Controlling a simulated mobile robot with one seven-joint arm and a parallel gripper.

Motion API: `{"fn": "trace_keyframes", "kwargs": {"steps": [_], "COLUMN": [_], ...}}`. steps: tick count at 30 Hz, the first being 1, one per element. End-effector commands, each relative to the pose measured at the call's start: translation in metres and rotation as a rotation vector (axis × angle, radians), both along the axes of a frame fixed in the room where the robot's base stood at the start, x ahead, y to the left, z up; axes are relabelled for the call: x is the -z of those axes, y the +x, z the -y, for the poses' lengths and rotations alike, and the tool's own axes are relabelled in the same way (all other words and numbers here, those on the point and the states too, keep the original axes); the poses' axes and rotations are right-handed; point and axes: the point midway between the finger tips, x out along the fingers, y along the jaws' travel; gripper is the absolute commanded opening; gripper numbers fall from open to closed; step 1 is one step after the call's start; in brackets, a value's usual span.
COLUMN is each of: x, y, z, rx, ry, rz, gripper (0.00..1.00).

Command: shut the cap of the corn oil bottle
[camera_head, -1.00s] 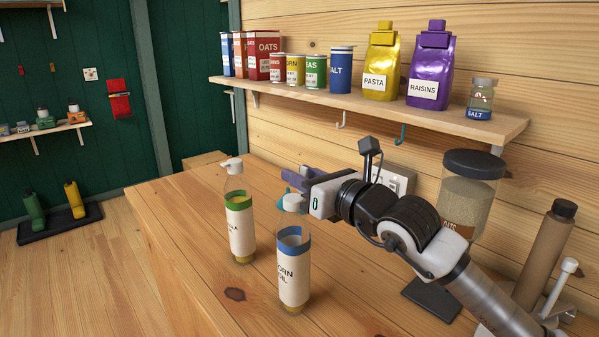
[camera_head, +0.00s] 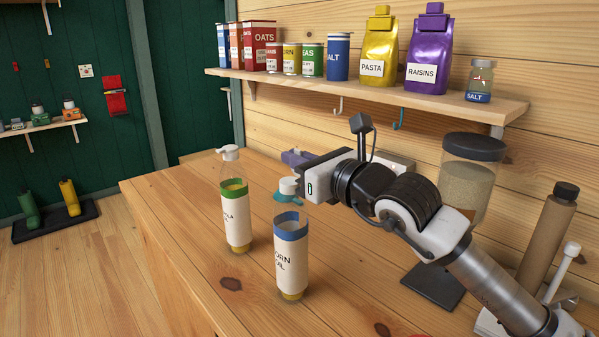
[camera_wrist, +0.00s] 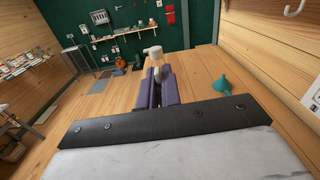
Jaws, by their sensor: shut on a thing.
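The corn oil bottle (camera_head: 292,262) stands upright on the wooden counter in the head view, with a blue band and a white label. Its white cap (camera_head: 288,186) is at the bottle's top, close to the pale side of my gripper; whether they touch, and how far the cap is closed, I cannot tell. My gripper (camera_head: 290,157) reaches left with its purple fingers above and behind the cap. In the wrist view the fingers (camera_wrist: 157,84) are close together. A white cap (camera_wrist: 153,50) shows at their tips; I cannot tell which bottle it belongs to. What they grip is unclear.
A second bottle (camera_head: 236,218) with a green band and white cap stands to the left. A teal funnel (camera_wrist: 226,84) lies toward the wooden wall. A large jar (camera_head: 468,180) stands at the right. The wall shelf (camera_head: 350,90) holds several packages. The counter's left front is clear.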

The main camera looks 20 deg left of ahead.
Motion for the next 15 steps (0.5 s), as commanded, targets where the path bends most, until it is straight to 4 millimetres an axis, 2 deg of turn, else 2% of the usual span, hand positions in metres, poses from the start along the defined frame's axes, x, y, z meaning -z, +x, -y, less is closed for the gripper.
{"fn": "trace_keyframes", "kwargs": {"steps": [1,15], "x": [0.0086,0.0064], "y": [-0.0013,-0.0092], "z": [-0.0012,-0.0066], "rx": [-0.001,-0.001], "ry": [-0.019,-0.187], "rz": [0.031,0.28], "gripper": [0.0,0.0]}}
